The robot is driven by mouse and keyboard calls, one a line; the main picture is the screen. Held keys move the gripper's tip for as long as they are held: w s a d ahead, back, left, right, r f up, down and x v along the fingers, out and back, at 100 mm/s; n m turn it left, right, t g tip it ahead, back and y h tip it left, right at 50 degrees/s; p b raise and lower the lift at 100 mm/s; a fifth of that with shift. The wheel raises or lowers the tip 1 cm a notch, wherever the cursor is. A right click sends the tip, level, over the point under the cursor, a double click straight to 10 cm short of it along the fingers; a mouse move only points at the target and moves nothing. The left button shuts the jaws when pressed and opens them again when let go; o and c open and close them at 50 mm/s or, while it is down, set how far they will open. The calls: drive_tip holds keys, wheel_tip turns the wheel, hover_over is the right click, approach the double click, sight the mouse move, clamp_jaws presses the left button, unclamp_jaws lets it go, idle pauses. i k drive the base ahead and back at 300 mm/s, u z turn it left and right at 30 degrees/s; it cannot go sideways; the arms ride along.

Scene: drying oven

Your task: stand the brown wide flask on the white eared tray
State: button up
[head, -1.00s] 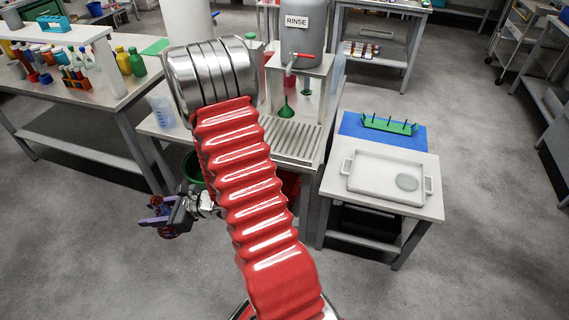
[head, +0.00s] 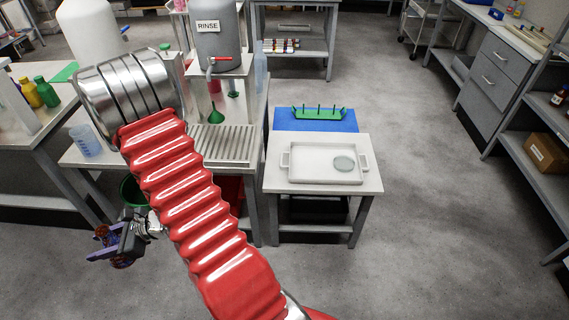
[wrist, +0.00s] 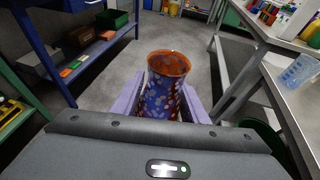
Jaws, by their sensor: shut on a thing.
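My gripper (head: 107,243) is shut on a flask (wrist: 162,95) and holds it out over the floor, low at the left of the red arm. In the wrist view the flask has a wide brown-orange mouth and a body patterned in blue, white and brown, standing between the purple fingers. Its lower part is hidden by the gripper body. The white eared tray (head: 296,174) lies on a small table to the right of the arm, well apart from the gripper.
The tray's table (head: 275,187) also bears a blue mat (head: 343,126) with a green pegged rack (head: 318,112) behind the tray. A bench with a RINSE tank (head: 218,45) and a graduated beaker (head: 86,141) stands at left. Floor at right is clear.

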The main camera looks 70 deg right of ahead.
sight(308, 164)
drive_tip(key=u, duration=0.9)
drive_tip(key=i, duration=0.15)
drive_tip(key=z, duration=2.9)
drive_tip(key=i, duration=1)
drive_tip(key=u, duration=0.2)
drive_tip(key=k, duration=0.5)
